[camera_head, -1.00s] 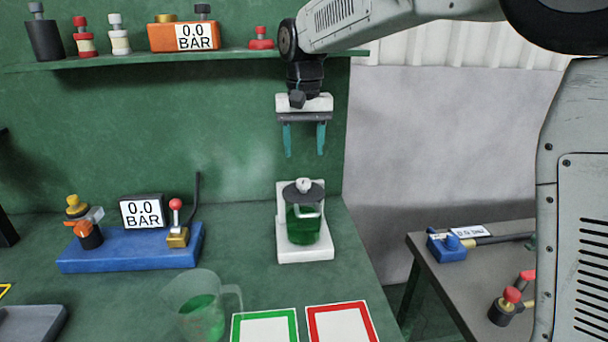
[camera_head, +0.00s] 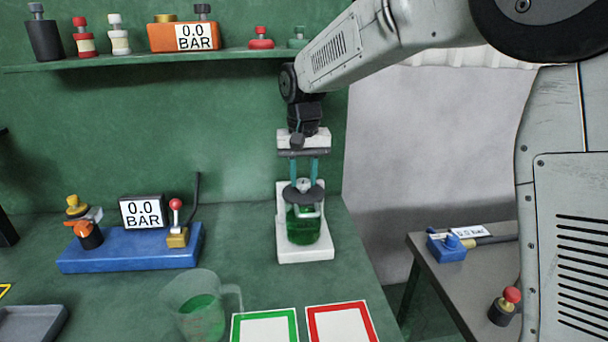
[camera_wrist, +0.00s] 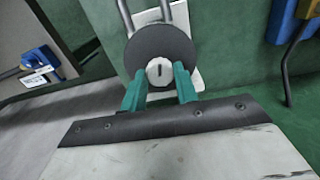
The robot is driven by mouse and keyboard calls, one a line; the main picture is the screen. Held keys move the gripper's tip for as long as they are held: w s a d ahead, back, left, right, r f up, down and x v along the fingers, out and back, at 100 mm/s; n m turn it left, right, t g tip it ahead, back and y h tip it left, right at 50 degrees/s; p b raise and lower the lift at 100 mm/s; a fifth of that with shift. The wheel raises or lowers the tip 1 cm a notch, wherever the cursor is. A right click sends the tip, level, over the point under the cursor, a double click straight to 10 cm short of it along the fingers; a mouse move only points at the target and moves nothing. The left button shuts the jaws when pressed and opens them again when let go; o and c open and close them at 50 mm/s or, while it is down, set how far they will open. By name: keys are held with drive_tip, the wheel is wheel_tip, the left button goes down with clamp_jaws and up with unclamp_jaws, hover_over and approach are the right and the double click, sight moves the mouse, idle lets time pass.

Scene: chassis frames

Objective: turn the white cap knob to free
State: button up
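The white cap knob (camera_wrist: 160,71) sits on the dark round lid of a jar with green liquid; in the head view the knob (camera_head: 303,184) shows between my fingers. The jar (camera_head: 303,224) stands upright on a white stand (camera_head: 306,254). My gripper (camera_head: 303,184) points down over the lid, its teal fingertips one on each side of the knob. In the wrist view my gripper (camera_wrist: 158,70) has its fingertips close beside the knob, and a dark slot shows on the knob's top. I cannot tell whether the fingers touch it.
A clear jug (camera_head: 203,305) with green liquid stands at the front. A green-framed card (camera_head: 265,328) and a red-framed card (camera_head: 341,323) lie in front of the stand. A blue base (camera_head: 130,249) with a gauge and valves is to the left. A shelf (camera_head: 130,60) runs above.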

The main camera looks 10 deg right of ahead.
sight(303, 180)
drive_tip(key=shift+c, duration=1.3)
drive_tip(key=shift+n, duration=1.5)
drive_tip(key=o, duration=1)
drive_tip(key=shift+r, duration=0.15)
wheel_tip(303, 180, up, 8)
drive_tip(key=shift+f, duration=0.2)
